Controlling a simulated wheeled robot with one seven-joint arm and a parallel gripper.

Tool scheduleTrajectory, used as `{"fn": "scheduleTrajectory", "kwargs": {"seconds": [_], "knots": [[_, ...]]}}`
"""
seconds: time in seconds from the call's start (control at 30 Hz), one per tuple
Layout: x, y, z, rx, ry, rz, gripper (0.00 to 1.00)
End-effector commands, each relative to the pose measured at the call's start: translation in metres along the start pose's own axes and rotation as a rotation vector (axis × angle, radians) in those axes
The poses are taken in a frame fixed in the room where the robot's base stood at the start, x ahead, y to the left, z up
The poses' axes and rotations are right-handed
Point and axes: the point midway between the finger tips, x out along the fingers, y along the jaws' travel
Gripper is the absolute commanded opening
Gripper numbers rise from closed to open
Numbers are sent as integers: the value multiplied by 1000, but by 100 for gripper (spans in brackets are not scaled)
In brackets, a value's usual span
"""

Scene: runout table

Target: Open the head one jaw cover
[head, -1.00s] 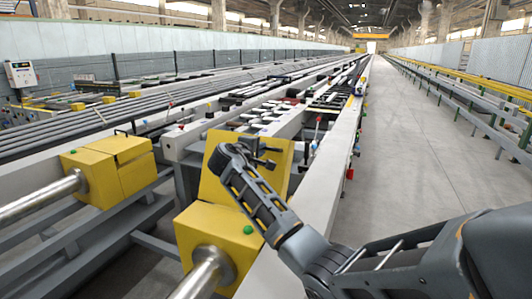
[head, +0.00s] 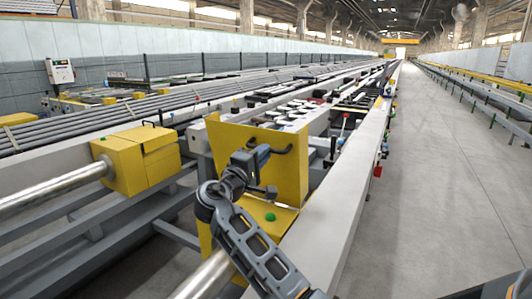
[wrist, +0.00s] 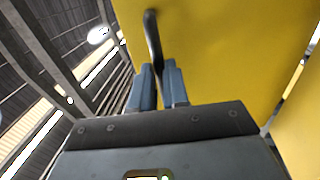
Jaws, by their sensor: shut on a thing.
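The raised jaw cover (head: 285,175) is a yellow plate standing nearly upright at the back of the near yellow head (head: 285,222). This head has a green button on top and a steel rod entering its front. A dark bar handle (head: 287,150) is on the cover's face. My gripper (head: 264,160) is at this handle, partly hidden by its own wrist. In the wrist view the blue-grey fingers (wrist: 160,86) are shut on the black handle (wrist: 152,35), with the yellow cover (wrist: 225,50) filling the upper right.
A second yellow head (head: 138,160) with its cover down stands to the left, on its own rod. A long grey beam (head: 335,225) runs along the right of the near head. Beyond it is a clear concrete aisle (head: 440,190). A control box (head: 60,71) stands far left.

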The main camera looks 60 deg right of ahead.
Motion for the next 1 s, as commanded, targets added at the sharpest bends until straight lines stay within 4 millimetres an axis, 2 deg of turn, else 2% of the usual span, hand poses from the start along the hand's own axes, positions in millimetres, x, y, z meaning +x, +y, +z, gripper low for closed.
{"fn": "scheduleTrajectory", "kwargs": {"seconds": [0.03,0.43,0.47,0.7,1.0], "knots": [[-2,-13,0,-10,4,-20,0],[-2,-16,2,-13,-1,-23,0],[-2,-16,2,-13,-1,-22,16],[-2,-14,1,-12,-1,-21,39],[-2,-10,1,-8,-1,-15,40]]}}
